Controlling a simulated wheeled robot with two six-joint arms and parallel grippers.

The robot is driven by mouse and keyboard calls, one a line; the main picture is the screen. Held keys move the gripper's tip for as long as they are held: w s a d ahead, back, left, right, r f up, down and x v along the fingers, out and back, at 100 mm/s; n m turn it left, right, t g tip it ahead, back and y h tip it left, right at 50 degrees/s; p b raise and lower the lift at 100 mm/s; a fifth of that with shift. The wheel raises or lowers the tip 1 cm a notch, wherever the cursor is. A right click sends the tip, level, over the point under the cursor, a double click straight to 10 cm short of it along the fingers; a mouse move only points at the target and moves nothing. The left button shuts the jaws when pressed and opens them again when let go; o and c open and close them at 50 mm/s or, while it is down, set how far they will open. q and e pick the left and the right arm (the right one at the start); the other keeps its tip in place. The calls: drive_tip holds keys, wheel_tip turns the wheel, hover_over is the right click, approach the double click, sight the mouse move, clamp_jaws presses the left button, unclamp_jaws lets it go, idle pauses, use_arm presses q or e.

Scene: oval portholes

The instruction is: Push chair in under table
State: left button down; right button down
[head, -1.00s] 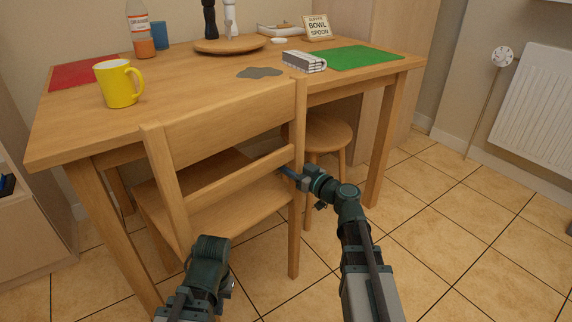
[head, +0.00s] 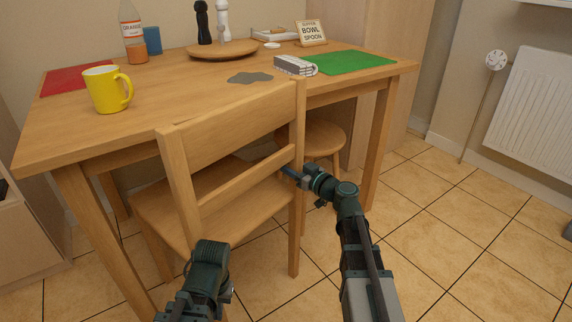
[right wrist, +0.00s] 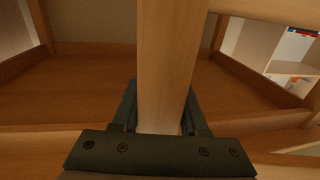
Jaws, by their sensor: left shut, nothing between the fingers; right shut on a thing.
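The wooden chair (head: 238,120) stands at the near side of the wooden table (head: 150,78), its backrest towards me and slightly angled to the table edge. The front of its seat (head: 225,212) reaches under the tabletop. My right gripper (head: 290,174) is shut on the chair's right back post; the right wrist view shows this post (right wrist: 165,75) between the fingers (right wrist: 160,118). My left gripper (head: 208,262) is low, near the chair's left back post, shut and empty. Its fingertips are mostly hidden, and I cannot tell whether it touches the chair.
A round stool (head: 318,138) stands under the table, right of the chair. The tiled floor (head: 450,225) is clear to the right, up to a radiator (head: 535,100).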

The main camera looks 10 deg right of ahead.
drive_tip(key=shift+w+d, duration=0.25)
drive_tip(key=shift+w, duration=0.85)
drive_tip(key=shift+c, duration=1.7)
unclamp_jaws()
drive_tip(key=shift+a, duration=0.15)
use_arm(q)
drive_tip(key=shift+w, duration=0.15)
use_arm(e)
drive_tip(key=shift+s, duration=0.15)
